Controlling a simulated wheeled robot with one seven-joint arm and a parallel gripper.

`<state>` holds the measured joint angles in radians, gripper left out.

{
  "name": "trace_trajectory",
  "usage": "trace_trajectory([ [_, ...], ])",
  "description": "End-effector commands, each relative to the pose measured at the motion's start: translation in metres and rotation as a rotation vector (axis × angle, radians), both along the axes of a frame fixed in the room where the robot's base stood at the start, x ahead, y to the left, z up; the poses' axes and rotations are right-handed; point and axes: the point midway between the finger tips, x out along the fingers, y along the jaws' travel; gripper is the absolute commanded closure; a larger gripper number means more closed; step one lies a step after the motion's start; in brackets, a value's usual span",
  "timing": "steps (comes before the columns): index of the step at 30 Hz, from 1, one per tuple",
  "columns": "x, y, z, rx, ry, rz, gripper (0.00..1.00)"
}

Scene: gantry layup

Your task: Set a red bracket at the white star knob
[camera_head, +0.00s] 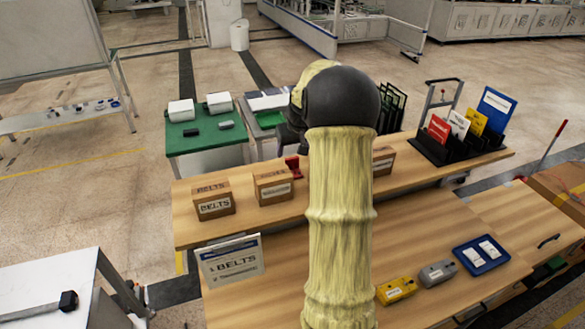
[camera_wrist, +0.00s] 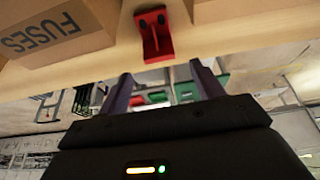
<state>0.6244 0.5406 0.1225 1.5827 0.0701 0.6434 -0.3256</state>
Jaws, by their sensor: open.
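A red bracket (camera_wrist: 153,34) with two dark round spots stands on the wooden shelf in the wrist view, which looks upside down. It also shows in the head view as a small red shape (camera_head: 293,166) left of my arm. My gripper (camera_wrist: 163,88) is open, its two dark fingers spread and pointing toward the bracket. The bracket lies beyond the fingertips, and nothing shows between them. In the head view my arm hides most of the gripper. I cannot make out a white star knob in either view.
A box marked FUSES (camera_wrist: 55,32) is beside the bracket in the wrist view. A BELTS box (camera_head: 212,199) and another carton (camera_head: 272,185) stand on the shelf. A black rack (camera_head: 460,145) of folders is at right. A blue tray (camera_head: 481,255) lies on the lower bench.

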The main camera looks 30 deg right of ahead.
Motion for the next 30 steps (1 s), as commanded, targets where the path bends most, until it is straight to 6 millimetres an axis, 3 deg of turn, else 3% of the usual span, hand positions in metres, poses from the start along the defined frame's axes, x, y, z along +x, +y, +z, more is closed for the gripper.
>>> trace_trajectory([
  [10,0.012,-0.002,-0.037,0.001,0.002,0.0,0.34],
  [26,0.012,-0.003,-0.039,0.0,0.0,0.0,0.34],
  [30,0.012,-0.002,-0.039,0.0,0.0,0.0,0.57],
])
